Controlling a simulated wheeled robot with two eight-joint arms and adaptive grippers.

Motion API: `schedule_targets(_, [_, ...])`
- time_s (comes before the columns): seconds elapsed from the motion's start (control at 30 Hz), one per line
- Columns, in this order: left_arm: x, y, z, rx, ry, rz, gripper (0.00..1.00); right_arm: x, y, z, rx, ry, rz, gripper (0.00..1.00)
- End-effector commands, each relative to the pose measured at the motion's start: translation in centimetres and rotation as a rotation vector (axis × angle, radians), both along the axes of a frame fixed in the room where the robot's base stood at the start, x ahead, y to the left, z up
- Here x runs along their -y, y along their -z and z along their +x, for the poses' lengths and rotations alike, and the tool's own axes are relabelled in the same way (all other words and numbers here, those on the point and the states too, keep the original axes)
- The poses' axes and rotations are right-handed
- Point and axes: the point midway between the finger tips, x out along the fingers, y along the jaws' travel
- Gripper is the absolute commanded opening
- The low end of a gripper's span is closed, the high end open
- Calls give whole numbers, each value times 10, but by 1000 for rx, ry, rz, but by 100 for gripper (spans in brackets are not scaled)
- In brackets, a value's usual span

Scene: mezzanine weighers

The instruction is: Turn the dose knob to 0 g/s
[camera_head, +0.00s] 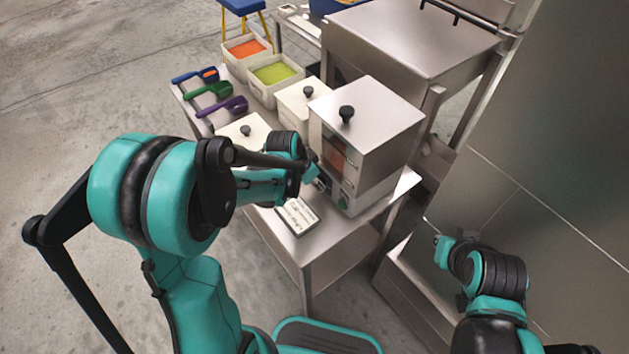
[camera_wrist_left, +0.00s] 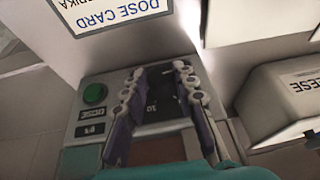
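The dispenser (camera_head: 375,115) is a steel box with a dark window and a front panel. In the left wrist view, its panel shows a black dose dial (camera_wrist_left: 160,88) with a small number readable as 10. My left gripper (camera_wrist_left: 159,70) has its two fingers apart, one on each side of the dark dial area. Whether they touch a knob is unclear. In the head view, my left gripper (camera_head: 312,172) is at the dispenser's front and hides the dial. My right gripper (camera_head: 443,250) is low at right, away from the dispenser; its fingers are not clear.
A green button (camera_wrist_left: 95,93) sits beside the dial; it also shows in the head view (camera_head: 343,201). The dose card (camera_head: 298,215) lies in front on the steel table (camera_head: 325,240). Lidded white bins, open bins of orange and green powder (camera_head: 274,72), and coloured scoops (camera_head: 222,106) stand behind.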

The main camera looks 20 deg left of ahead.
Motion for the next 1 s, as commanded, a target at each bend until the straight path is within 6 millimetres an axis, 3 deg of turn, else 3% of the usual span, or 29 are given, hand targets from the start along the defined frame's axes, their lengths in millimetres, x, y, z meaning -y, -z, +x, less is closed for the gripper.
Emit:
schedule_targets(0.57, [-2, 0, 1, -80, 0, -101, 0, 0, 2, 0, 0, 0, 0, 0])
schedule_targets(0.6, [-2, 0, 1, -80, 0, -101, 30, 0, 2, 0, 0, 0, 0, 0])
schedule_targets(0.67, [-2, 0, 1, -80, 0, -101, 46, 0, 2, 0, 0, 0, 0, 0])
schedule_targets(1.0, [-2, -1, 1, -79, 0, -101, 49, 0, 2, 0, 0, 0, 0, 0])
